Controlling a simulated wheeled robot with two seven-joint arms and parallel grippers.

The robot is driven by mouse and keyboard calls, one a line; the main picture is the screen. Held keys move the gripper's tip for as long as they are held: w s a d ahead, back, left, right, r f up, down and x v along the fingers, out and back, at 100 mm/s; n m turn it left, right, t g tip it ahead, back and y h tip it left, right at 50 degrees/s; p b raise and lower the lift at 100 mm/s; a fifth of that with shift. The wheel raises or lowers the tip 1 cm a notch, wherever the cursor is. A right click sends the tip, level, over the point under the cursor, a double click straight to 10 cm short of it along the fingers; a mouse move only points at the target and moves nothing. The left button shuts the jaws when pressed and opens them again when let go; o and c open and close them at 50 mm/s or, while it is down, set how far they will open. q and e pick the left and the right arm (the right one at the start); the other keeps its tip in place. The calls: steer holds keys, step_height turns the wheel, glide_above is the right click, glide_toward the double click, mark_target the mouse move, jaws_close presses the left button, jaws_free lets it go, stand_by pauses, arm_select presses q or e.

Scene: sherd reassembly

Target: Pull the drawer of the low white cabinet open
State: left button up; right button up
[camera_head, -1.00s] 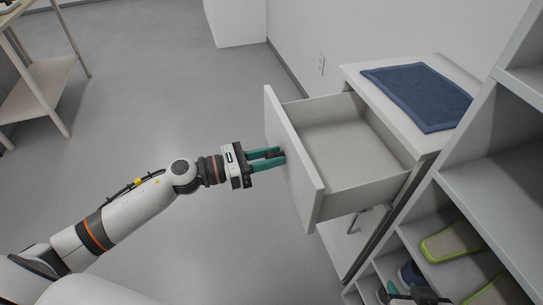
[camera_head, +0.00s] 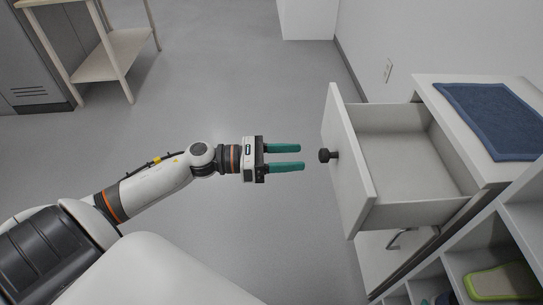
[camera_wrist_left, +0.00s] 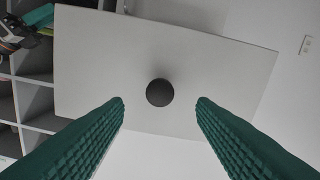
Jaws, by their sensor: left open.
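The low white cabinet (camera_head: 431,92) stands at the right in the head view, with its drawer (camera_head: 347,165) pulled well out and its inside empty. A dark round knob (camera_head: 327,155) sits on the drawer front. My left gripper (camera_head: 301,157) is open and empty, a short gap to the left of the knob and facing it. In the left wrist view the knob (camera_wrist_left: 160,92) shows beyond and between the two green fingers (camera_wrist_left: 161,101), touched by neither. My right gripper cannot be made out in the head view; a dark mechanical part shows at the left wrist view's upper left corner.
A folded blue cloth (camera_head: 492,115) lies on the cabinet top. A grey shelf unit (camera_head: 462,235) with a green-edged shoe (camera_head: 502,281) stands at the lower right. A wooden rack (camera_head: 117,50) is at the upper left. The floor between is clear.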

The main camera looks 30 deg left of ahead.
arm_select(q)
steer(key=v, duration=0.4)
steer(key=shift+s+a, duration=0.1)
steer(key=shift+a, duration=0.1)
arm_select(e)
steer(key=shift+s+d+f+g, duration=0.1)
steer(key=shift+s+f+g, duration=0.15)
steer(key=shift+s+g, duration=0.1)
steer(key=shift+s+f, duration=0.2)
